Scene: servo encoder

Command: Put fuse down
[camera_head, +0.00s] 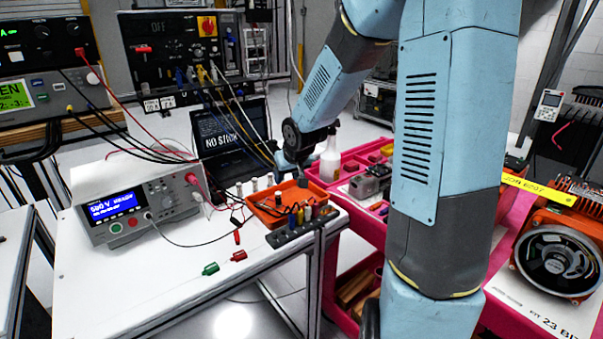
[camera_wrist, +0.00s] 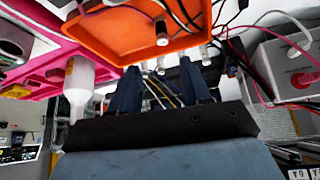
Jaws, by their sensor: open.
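Small pale cylinders that look like fuses stand in a row along the back edge of the orange tray (camera_head: 262,211); one such fuse (camera_head: 254,184) is near the row's middle. My gripper (camera_head: 302,182) is over the tray's back right side. In the wrist view my gripper (camera_wrist: 158,66) is open, its two dark fingers spread. A pale-ended fuse (camera_wrist: 160,67) shows between the fingertips, and I cannot tell its depth or whether a finger touches it. Another cylinder (camera_wrist: 162,34) is over the orange tray (camera_wrist: 115,33) in this view.
A dark block with coloured plugs (camera_head: 302,224) lies at the tray's front. A white bottle (camera_head: 330,160) stands in the pink tray to the right. The front table area is mostly clear.

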